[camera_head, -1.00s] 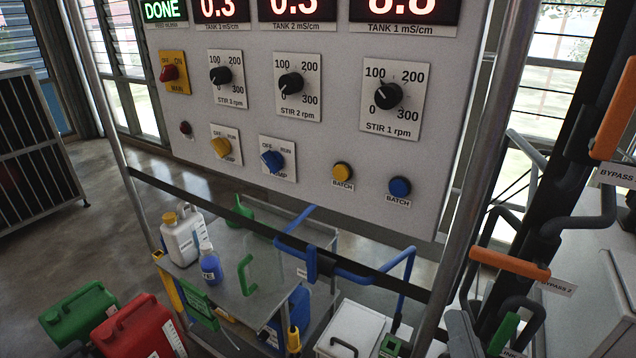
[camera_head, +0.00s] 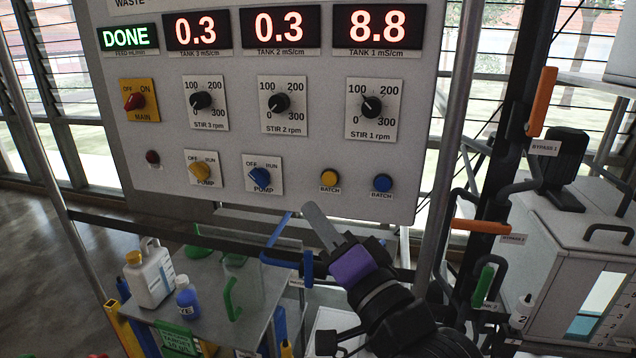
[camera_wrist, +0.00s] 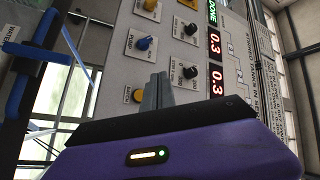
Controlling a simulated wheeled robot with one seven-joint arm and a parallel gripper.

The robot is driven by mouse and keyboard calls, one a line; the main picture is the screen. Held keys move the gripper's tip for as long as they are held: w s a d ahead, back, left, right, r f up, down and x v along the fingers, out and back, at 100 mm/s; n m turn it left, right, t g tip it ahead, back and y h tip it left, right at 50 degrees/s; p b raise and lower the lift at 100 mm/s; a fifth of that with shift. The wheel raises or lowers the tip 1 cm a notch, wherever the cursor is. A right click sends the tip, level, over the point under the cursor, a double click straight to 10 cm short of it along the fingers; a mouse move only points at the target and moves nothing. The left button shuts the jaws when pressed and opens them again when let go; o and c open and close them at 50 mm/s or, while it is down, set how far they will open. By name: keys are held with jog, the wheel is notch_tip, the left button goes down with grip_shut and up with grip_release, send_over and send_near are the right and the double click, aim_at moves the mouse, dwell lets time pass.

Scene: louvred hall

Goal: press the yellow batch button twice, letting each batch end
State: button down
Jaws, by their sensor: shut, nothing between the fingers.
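The yellow batch button (camera_head: 329,178) sits on the lower part of the white panel (camera_head: 305,195), above a BATCH label, left of a blue batch button (camera_head: 382,182). In the wrist view a yellow button (camera_wrist: 138,96) shows just left of the fingertips. My gripper (camera_head: 314,210) is shut and empty, its fingers pointing up toward the panel a little below the yellow button. I cannot tell how far the tips are from the panel. The feed display (camera_head: 128,36) reads DONE. The tank displays read 0.3, 0.3 and 8.8.
Stir knobs (camera_head: 371,106), pump switches (camera_head: 259,174) and a red main switch (camera_head: 134,101) share the panel. A blue pipe (camera_head: 283,240) and dark rail run below it. Bypass handles (camera_head: 541,102) stand at right. A white jug (camera_head: 150,275) and blue bottle (camera_head: 187,298) stand lower left.

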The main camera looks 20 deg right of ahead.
aim_at(329, 178)
dwell(0.4)
jog(key=shift+w+d+b, duration=0.45)
jog(key=shift+w+d, duration=0.4)
jog(key=shift+w, duration=0.3)
jog(key=shift+w+d+b, duration=0.4)
jog(key=shift+w+d, duration=0.5)
jog(key=shift+w, duration=0.3)
jog(key=shift+w+d+b, duration=0.45)
jog(key=shift+w+d, duration=0.4)
jog(key=shift+w, duration=0.3)
jog(key=shift+w, duration=0.1)
jog(key=shift+w+d, duration=0.25)
jog(key=shift+w+d, duration=0.2)
jog(key=shift+w, duration=0.15)
jog(key=shift+s, duration=0.1)
dwell(0.5)
jog(key=shift+s+a+p, duration=0.35)
jog(key=shift+s+a, duration=0.1)
jog(key=shift+s, duration=0.15)
